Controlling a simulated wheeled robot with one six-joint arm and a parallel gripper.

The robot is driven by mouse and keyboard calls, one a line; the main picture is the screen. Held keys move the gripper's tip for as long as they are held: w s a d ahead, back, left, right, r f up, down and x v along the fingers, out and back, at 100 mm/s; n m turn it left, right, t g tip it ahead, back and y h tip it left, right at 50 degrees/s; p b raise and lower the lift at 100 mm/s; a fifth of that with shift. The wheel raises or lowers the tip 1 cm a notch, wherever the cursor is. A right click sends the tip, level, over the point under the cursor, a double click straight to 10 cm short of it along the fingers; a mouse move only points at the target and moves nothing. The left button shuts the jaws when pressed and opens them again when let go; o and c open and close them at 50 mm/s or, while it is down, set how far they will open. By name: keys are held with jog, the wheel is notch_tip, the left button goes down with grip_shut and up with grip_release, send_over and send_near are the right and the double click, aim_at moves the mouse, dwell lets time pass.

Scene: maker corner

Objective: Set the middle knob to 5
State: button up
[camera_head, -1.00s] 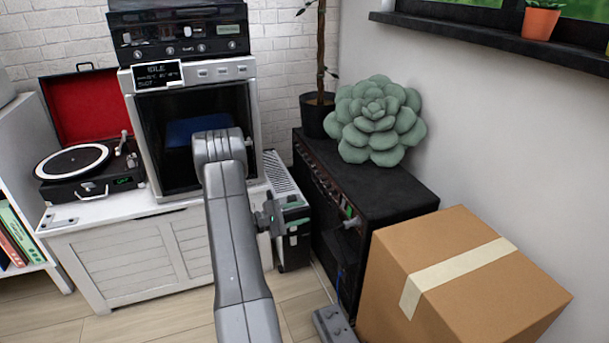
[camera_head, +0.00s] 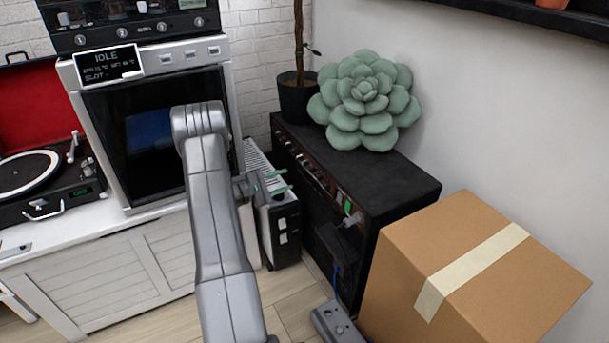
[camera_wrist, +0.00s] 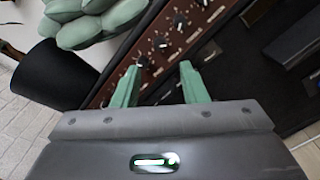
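The black amplifier (camera_head: 385,180) stands against the right wall with a brown control panel on its side facing left. In the wrist view the brown panel (camera_wrist: 125,75) carries a row of several dark knobs with pale pointer marks. One knob (camera_wrist: 143,62) shows just beyond and between my fingertips, and another knob (camera_wrist: 161,44) is farther along. I cannot tell which is the middle one, nor read the numbers. My gripper (camera_wrist: 160,78) has green fingers spread apart with nothing between them. In the head view my gripper (camera_head: 279,181) is in front of the panel, seemingly not touching it.
A green succulent cushion (camera_head: 365,100) and a plant pot (camera_head: 297,95) sit on top of the amplifier. A cardboard box (camera_head: 420,245) stands close on the right. A grey heater (camera_head: 285,225) is beside the amplifier. The oven (camera_head: 150,140) and white cabinet (camera_head: 100,275) are left.

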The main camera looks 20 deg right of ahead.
aim_at(310, 171)
jog(key=d, duration=0.3)
jog(key=d+b, duration=0.1)
jog(key=d, duration=0.1)
jog(key=w+d, duration=0.1)
jog(key=d, duration=0.2)
jog(key=shift+w+d+b, duration=0.1)
jog(key=shift+d+b, duration=0.25)
jog(key=shift+b, duration=0.05)
grip_shut()
